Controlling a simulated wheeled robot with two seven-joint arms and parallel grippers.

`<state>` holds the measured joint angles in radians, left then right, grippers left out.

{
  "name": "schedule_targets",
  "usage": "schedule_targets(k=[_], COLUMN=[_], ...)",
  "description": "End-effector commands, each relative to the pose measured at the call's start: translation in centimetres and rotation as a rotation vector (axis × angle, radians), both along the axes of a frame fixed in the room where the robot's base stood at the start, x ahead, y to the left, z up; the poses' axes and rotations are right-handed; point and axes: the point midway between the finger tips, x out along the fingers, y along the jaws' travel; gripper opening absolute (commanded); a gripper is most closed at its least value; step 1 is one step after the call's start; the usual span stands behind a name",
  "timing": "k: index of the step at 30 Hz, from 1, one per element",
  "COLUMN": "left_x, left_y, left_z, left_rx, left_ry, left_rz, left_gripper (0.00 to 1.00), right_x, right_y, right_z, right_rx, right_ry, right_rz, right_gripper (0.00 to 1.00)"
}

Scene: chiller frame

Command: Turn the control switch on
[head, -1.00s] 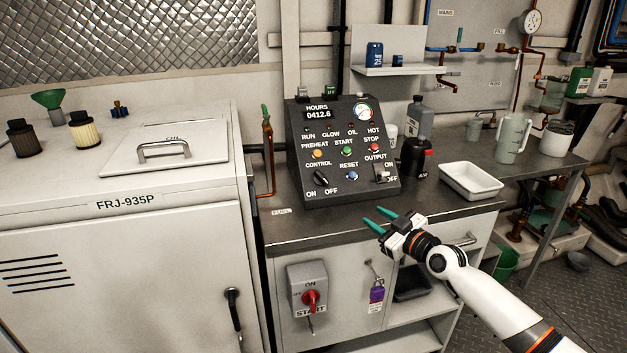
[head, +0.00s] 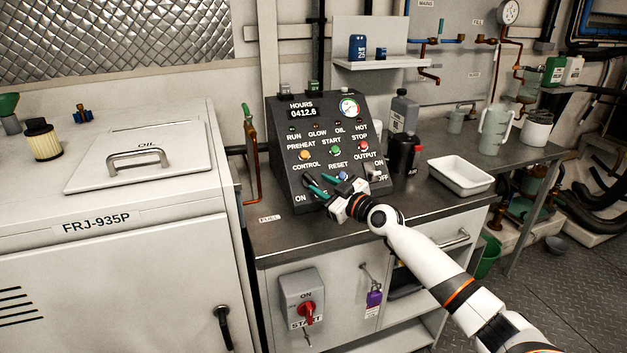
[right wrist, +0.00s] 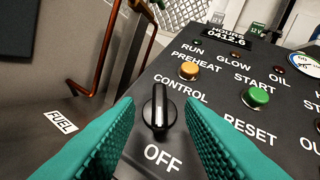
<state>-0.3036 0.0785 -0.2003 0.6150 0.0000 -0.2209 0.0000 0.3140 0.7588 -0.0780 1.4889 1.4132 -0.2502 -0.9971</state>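The control switch is a black rotary knob (right wrist: 159,112) on the dark sloped control panel (head: 284,140), under the CONTROL label. In the right wrist view its grip bar stands nearly vertical, with the OFF label below it; the ON label is hidden there. My right gripper (head: 314,182) is at the lower left of the panel, its green fingers pointing at the knob. In the right wrist view the open fingers (right wrist: 159,104) lie on either side of the knob, with visible gaps. In the head view the fingers partly cover the knob and OFF label. My left gripper is not in view.
PREHEAT (right wrist: 189,70) and START (right wrist: 255,97) buttons sit above the knob. The blue RESET button (head: 343,176) is close to my right gripper. A copper fuel pipe (head: 252,165) stands left of the panel. A white tray (head: 461,187) and dark bottle (head: 402,153) are to the right.

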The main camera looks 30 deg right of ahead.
Motion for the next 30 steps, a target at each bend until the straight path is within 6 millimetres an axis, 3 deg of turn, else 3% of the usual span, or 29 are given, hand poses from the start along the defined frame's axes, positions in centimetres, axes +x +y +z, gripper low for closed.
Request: schedule_targets(k=[4, 9, 20, 27, 30], left_x=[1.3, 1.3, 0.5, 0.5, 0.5], left_y=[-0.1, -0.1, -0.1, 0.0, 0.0], left_z=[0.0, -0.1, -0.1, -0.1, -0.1], left_rx=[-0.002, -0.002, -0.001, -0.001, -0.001], left_ry=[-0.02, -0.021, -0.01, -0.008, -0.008], left_rz=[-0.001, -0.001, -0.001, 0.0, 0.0], left_gripper=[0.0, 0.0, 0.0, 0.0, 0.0], right_x=[2.1, 3.4, 3.8, 3.8, 3.8], right_y=[0.3, 0.6, 0.6, 0.6, 0.6], right_z=[0.1, 0.0, 0.0, 0.0, 0.0], right_rx=[0.003, 0.002, -0.001, 0.0, 0.0], right_ry=[-0.002, -0.002, 0.001, 0.0, 0.0], right_rz=[0.0, 0.001, 0.002, 0.001, 0.001], right_gripper=[0.35, 0.35, 0.35, 0.0, 0.0])
